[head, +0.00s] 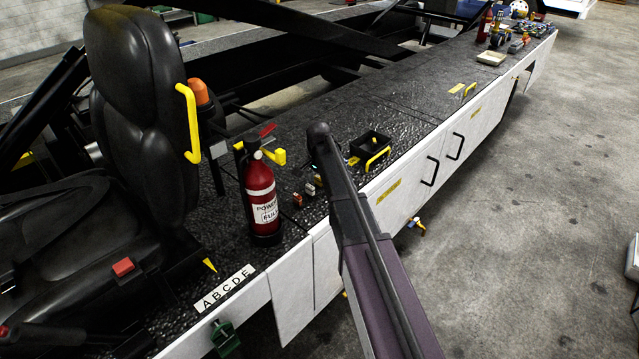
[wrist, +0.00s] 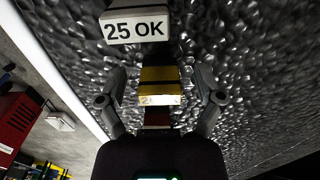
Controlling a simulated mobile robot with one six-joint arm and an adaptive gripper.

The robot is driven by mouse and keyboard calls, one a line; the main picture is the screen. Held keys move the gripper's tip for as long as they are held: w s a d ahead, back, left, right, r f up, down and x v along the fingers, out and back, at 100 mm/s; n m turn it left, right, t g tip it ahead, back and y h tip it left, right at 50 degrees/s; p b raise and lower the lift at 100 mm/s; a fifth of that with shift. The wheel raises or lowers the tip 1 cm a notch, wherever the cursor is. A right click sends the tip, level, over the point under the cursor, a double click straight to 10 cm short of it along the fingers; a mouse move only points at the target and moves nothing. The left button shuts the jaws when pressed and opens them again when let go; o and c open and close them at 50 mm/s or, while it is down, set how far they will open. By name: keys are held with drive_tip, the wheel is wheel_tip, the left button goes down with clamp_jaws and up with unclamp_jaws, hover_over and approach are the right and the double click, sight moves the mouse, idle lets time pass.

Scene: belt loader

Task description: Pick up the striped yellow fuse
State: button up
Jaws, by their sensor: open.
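In the wrist view a small yellow fuse (wrist: 159,76) with a pale band across it sits on the black textured deck. My gripper (wrist: 162,84) is open, with one finger on each side of the fuse and a gap showing on both sides. A dark red block (wrist: 157,119) shows behind the yellow fuse, partly hidden by the gripper body. A white block marked "25 OK" (wrist: 135,27) lies just ahead. In the head view my arm crosses the deck and the gripper's fingers cannot be made out. Small blocks (head: 309,189) show left of the arm.
A red fire extinguisher (head: 261,195) stands left of the small blocks. A black tray (head: 371,144) with yellow trim is right of my arm. A strip lettered A to E (head: 224,289) lies near the seat (head: 140,100). The deck (head: 420,108) farther right is mostly clear.

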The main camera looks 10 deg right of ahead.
drive_tip(key=c, duration=0.9)
drive_tip(key=shift+r, duration=0.2)
wheel_tip(320, 180, up, 4)
drive_tip(key=p, duration=0.4)
drive_tip(key=shift+f, duration=0.25)
drive_tip(key=s, duration=1)
drive_tip(key=s+r+p, duration=0.1)
drive_tip(key=s, duration=0.5)
drive_tip(key=shift+r, duration=0.1)
